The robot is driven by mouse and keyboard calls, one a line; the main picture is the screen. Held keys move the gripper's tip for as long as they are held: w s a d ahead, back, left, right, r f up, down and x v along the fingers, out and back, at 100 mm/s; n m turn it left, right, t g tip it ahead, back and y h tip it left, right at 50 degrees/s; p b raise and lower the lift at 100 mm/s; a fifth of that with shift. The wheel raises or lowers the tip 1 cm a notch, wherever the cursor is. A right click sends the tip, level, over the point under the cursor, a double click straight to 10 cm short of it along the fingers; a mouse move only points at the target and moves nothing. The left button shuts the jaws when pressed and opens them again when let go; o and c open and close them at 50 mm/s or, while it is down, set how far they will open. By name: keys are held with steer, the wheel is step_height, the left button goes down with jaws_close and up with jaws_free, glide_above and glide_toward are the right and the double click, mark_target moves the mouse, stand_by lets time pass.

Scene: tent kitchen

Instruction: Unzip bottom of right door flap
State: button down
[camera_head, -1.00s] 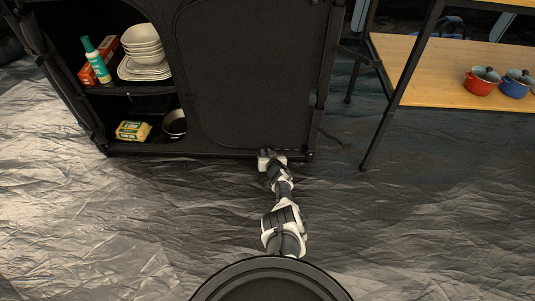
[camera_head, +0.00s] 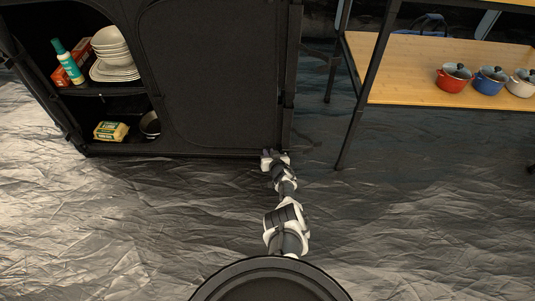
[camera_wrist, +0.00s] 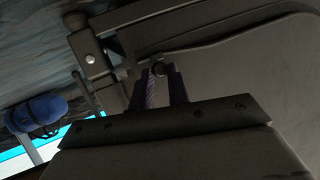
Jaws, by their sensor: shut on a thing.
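The black fabric cabinet has a closed right door flap (camera_head: 218,80), outlined by a curved seam, in the middle of the head view. My gripper (camera_head: 274,156) is low at the flap's bottom edge, near the cabinet's lower right corner. In the wrist view my gripper (camera_wrist: 162,84) has its two dark fingers close together, shut on a small round zipper pull (camera_wrist: 159,69). The fingers hide part of the pull. The flap (camera_wrist: 240,75) fills the right of the wrist view, and a frame joint shows at upper left. The zipper pull is too small to see in the head view.
The open left side holds white bowls and plates (camera_head: 113,60), a green bottle (camera_head: 68,62), a yellow packet (camera_head: 111,131) and a dark pot (camera_head: 150,124). At right a wooden shelf (camera_head: 395,65) bears several pots; its dark leg (camera_head: 350,140) reaches the floor. The crinkled floor in front is clear.

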steer(key=shift+d+f, duration=0.1)
steer(key=shift+d, duration=0.5)
steer(key=c, duration=1.3)
jaws_free()
steer(key=shift+d, duration=0.15)
steer(key=shift+s, duration=0.1)
steer(key=shift+p+v, duration=6.85)
steer(key=shift+p, duration=0.15)
